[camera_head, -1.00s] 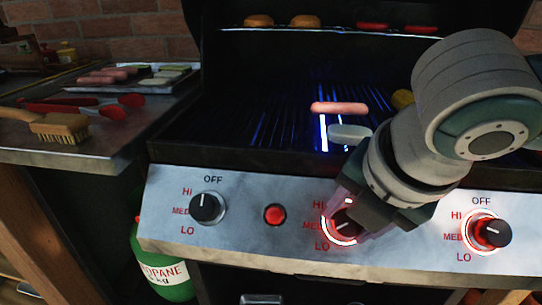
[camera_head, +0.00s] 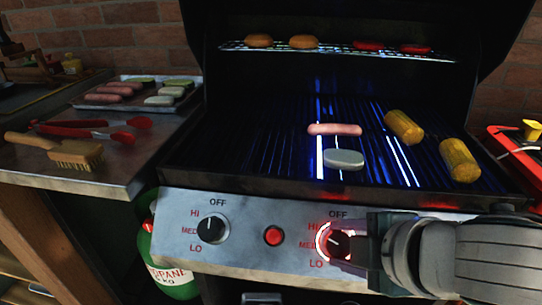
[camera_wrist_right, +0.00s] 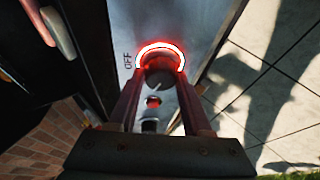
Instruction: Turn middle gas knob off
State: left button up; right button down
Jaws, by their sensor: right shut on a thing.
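The middle gas knob (camera_head: 336,242) is on the grill's front panel, with a red-lit ring around it and an OFF label above. In the right wrist view the knob (camera_wrist_right: 160,78) sits between my fingers, its ring glowing red. My right gripper (camera_head: 347,249) reaches in from the right and is shut on this knob. It also shows in the wrist view (camera_wrist_right: 160,92). Which mark the knob points to is hard to read. The left knob (camera_head: 212,228) has an unlit ring. The right knob is hidden behind my right arm. My left gripper is not in view.
A red button (camera_head: 273,236) lies between the left and middle knobs. The open grill holds a sausage (camera_head: 334,129), a pale slice (camera_head: 343,159) and two corn cobs (camera_head: 458,160). A side shelf (camera_head: 125,177) with a brush and tongs stands left. A green propane tank (camera_head: 172,277) is below.

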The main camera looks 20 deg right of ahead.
jog(key=m, duration=0.1)
jog(key=m+t, duration=0.1)
jog(key=shift+s+f+m, duration=0.15)
jog(key=shift+f+m, duration=0.05)
jog(key=shift+m, duration=0.2)
jog(key=m+b, duration=0.1)
jog(key=m, duration=0.1)
jog(key=shift+m+t+h, duration=0.4)
jog(key=m+b, duration=0.1)
jog(key=m, duration=0.1)
jog(key=m+t+h+b, duration=0.1)
jog(key=m, duration=0.1)
jog(key=shift+a+f+m, duration=0.1)
jog(key=shift+f+m, duration=0.1)
jog(key=shift+m, duration=0.1)
jog(key=shift+r+m+t+h+b, duration=0.15)
jog(key=shift+m+h+b, duration=0.2)
jog(key=shift+m+b, duration=0.35)
jog(key=shift+m+t+h+b, duration=0.15)
jog(key=shift+m+h+b, duration=0.25)
jog(key=shift+m, duration=0.5)
jog(key=shift+c, duration=1.7)
grip_release()
jog(key=shift+r, duration=0.1)
